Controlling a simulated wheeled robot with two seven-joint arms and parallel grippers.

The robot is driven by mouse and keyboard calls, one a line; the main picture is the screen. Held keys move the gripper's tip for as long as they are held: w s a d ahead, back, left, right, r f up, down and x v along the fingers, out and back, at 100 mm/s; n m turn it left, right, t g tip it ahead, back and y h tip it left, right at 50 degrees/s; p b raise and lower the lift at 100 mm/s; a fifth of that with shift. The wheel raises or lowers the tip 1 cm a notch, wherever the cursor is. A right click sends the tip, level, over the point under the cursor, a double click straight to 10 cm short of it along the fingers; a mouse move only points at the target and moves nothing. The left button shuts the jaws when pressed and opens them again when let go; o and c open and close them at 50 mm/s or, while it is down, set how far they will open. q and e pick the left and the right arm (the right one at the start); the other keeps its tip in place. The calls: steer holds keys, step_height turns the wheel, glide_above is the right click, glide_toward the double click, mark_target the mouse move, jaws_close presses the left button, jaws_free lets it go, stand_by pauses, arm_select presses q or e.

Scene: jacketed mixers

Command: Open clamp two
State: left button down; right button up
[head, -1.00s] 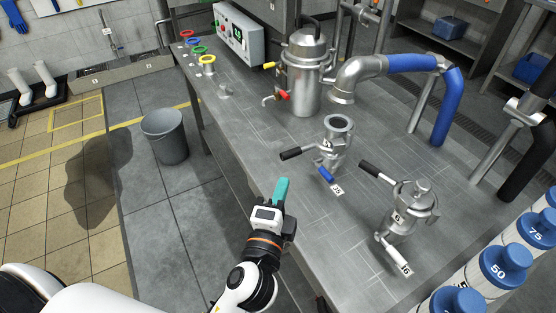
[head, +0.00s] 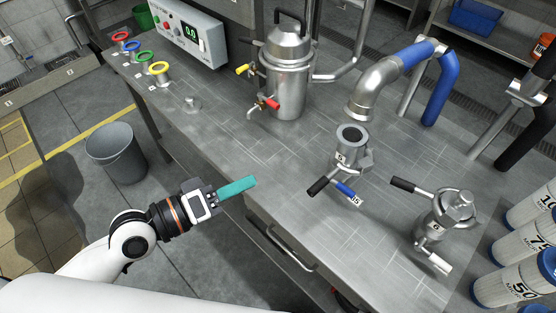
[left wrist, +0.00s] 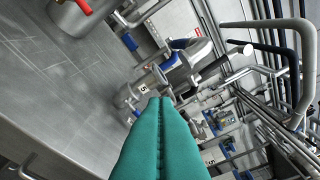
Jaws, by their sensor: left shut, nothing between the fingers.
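Two metal fittings with clamp handles stand on the steel table. Fitting 5 (head: 352,139) has an open round top, a black handle (head: 318,187) pointing down-left and a blue handle (head: 344,188) beside it. Fitting 6 (head: 455,206) has a capped top, a black handle (head: 404,185) and a white handle (head: 433,262). I cannot tell which is clamp two. My left gripper (head: 250,182), teal-fingered, is shut and empty near the table's front edge, left of fitting 5 and apart from it. In the left wrist view the shut fingers (left wrist: 160,102) point towards a fitting labelled 5 (left wrist: 143,88).
A metal vessel (head: 286,72) with red and yellow handles stands behind. A blue-sleeved pipe (head: 390,80) ends above fitting 5. Colored rings (head: 159,69) and a control box (head: 183,32) are at the back left. White canisters (head: 500,288) stand at right. The table's front left is clear.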

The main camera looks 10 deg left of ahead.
arm_select(q)
steer(key=p, duration=0.4)
glide_toward(335, 174)
steer(key=w, duration=0.3)
steer(key=shift+w+d+f+n+g+h, duration=0.2)
steer(key=shift+d+n+g+h, duration=0.1)
steer(key=shift+d+n, duration=0.1)
steer(key=shift+s, duration=0.1)
